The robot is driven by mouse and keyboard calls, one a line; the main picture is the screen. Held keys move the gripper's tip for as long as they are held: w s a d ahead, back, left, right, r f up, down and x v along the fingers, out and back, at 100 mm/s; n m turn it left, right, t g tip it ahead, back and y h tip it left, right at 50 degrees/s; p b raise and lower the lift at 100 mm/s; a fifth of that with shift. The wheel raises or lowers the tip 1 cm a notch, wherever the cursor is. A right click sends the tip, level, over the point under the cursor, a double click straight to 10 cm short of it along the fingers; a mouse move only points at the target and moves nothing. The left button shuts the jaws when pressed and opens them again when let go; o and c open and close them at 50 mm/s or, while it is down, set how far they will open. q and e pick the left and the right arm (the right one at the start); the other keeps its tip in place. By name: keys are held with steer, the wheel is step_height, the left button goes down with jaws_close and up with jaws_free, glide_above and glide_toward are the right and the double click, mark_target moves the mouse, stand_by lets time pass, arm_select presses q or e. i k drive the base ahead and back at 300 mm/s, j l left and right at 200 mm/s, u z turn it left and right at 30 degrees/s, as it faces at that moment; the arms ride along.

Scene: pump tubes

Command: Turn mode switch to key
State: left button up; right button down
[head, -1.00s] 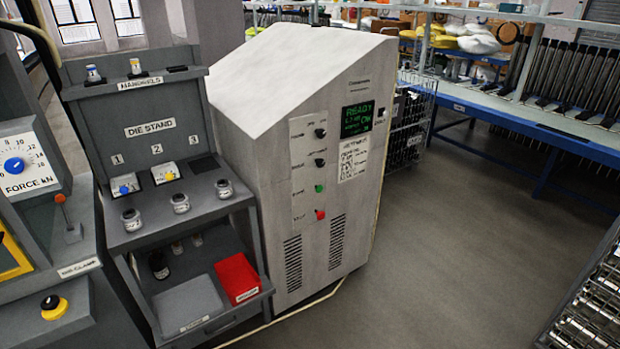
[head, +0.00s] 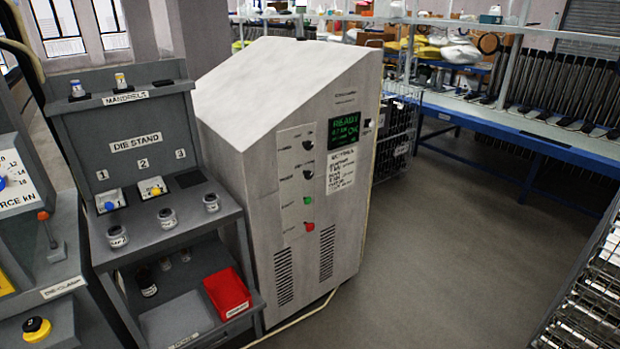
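A tall grey control cabinet (head: 335,225) with a sloped white top stands in the middle of the head view. Its front carries a narrow panel (head: 297,185) with two black rotary knobs, an upper one (head: 308,145) and a lower one (head: 308,174), above a green button (head: 308,200) and a red button (head: 310,226). The labels by the knobs are too small to read, so I cannot tell which is the mode switch or where it points. A green-lettered display (head: 344,130) reads READY. Neither of my grippers is in view.
The die stand (head: 140,125) with jars and a red bin (head: 228,293) is left of the cabinet. A force-gauge machine with a red lever (head: 44,216) is at far left. A blue-edged bench (head: 520,137) is behind right, a wire rack (head: 590,285) at right. Open floor (head: 430,260) lies between.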

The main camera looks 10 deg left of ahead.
mark_target(308, 174)
steer(key=i+l+u, duration=0.4)
steer(key=i+l, duration=0.5)
steer(key=l, duration=0.15)
